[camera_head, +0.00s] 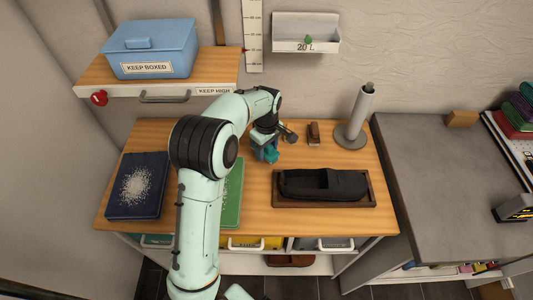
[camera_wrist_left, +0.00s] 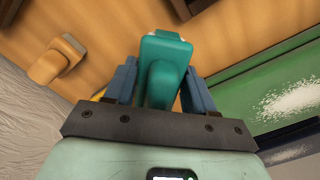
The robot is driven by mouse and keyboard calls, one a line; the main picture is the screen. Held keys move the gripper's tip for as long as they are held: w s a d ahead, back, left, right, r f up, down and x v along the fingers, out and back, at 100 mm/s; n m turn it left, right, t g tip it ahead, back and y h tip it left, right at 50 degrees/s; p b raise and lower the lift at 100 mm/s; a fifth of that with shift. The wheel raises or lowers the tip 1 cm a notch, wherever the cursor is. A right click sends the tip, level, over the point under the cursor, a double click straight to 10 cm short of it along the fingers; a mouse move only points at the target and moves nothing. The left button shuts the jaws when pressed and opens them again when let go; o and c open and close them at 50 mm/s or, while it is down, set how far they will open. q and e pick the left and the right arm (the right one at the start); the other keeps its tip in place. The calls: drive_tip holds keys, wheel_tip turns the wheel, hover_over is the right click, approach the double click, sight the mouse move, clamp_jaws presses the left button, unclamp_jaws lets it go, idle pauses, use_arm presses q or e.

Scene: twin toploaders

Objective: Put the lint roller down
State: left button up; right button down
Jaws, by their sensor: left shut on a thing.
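My left gripper (camera_head: 266,150) is low over the back middle of the wooden tabletop. It is shut on a teal thing (camera_head: 271,156), which I take to be the lint roller. In the left wrist view the teal lint roller (camera_wrist_left: 163,65) stands out between the two blue fingers (camera_wrist_left: 160,85). Its far end is over the wood. I cannot tell whether it touches the tabletop. The gripper and arm hide part of it in the head view. My right gripper is not in view.
A green mat (camera_head: 232,195) with white lint and a dark blue one (camera_head: 137,185) lie at left. A dark tray (camera_head: 323,201) holds a black cloth item. A small brown object (camera_head: 314,133) and a grey post (camera_head: 360,112) stand behind. Bare wood surrounds the gripper.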

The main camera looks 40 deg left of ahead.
use_arm(q)
drive_tip(key=shift+f, duration=1.2)
drive_tip(key=shift+f, duration=0.2)
drive_tip(key=o, duration=1.1)
drive_tip(key=shift+o, duration=0.5)
drive_tip(key=shift+r, duration=0.15)
